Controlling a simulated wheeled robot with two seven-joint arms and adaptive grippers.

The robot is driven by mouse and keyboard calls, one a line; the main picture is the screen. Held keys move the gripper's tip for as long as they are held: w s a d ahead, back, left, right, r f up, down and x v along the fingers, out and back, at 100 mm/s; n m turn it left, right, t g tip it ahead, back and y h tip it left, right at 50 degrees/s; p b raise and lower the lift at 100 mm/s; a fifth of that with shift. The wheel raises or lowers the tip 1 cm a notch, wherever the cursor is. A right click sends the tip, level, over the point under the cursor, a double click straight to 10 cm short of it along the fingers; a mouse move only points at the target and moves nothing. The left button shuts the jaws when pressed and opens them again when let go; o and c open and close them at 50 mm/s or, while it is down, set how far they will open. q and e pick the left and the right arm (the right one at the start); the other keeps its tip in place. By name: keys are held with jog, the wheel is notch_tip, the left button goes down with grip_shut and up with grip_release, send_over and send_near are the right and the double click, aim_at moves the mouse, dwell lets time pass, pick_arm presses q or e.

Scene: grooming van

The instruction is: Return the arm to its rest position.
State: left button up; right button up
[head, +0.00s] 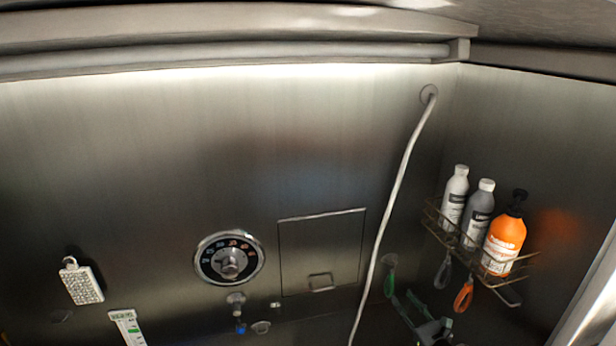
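The rest of my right arm is below the frame. My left gripper and arm are not in view.
A wire rack (437,229) on the right wall holds two pump-less bottles and an orange pump bottle (503,244). A white hose (397,190) runs down beside a hatch (322,252) and a dial (229,259).

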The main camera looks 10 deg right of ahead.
jog(key=s+a+f+n+g+y, duration=0.25)
jog(key=s+a+n+y, duration=0.2)
jog(key=a+n, duration=0.35)
jog(key=s+a+f+n+g+y, duration=0.1)
jog(key=s+a+f+n+y, duration=0.25)
jog(key=s+a+n, duration=0.4)
jog(key=s+a+f+n+g, duration=0.5)
jog(key=s+a+f+n, duration=0.3)
jog(key=s+a+n, duration=0.15)
jog(key=s+d+f+n+g+h, duration=0.2)
jog(key=s+d+f+n+h, duration=0.5)
jog(key=s, duration=0.3)
jog(key=s+d+f+n+g+h, duration=0.1)
jog(key=s+d+g+h, duration=0.35)
jog(key=s+d, duration=0.9)
notch_tip(320, 180, down, 44)
jog(key=n+b, duration=0.1)
jog(key=b, duration=1.2)
jog(key=s+f+b, duration=0.5)
jog(key=s+f, duration=0.5)
jog(key=f, duration=0.4)
jog(key=s+f+g+b, duration=0.1)
jog(key=s+f+b, duration=0.4)
jog(key=s+f, duration=0.5)
notch_tip(320, 180, down, 4)
jog(key=shift+s+a+n+g+b, duration=0.25)
jog(key=shift+a+n+g+b, duration=0.05)
jog(key=shift+a+b, duration=0.15)
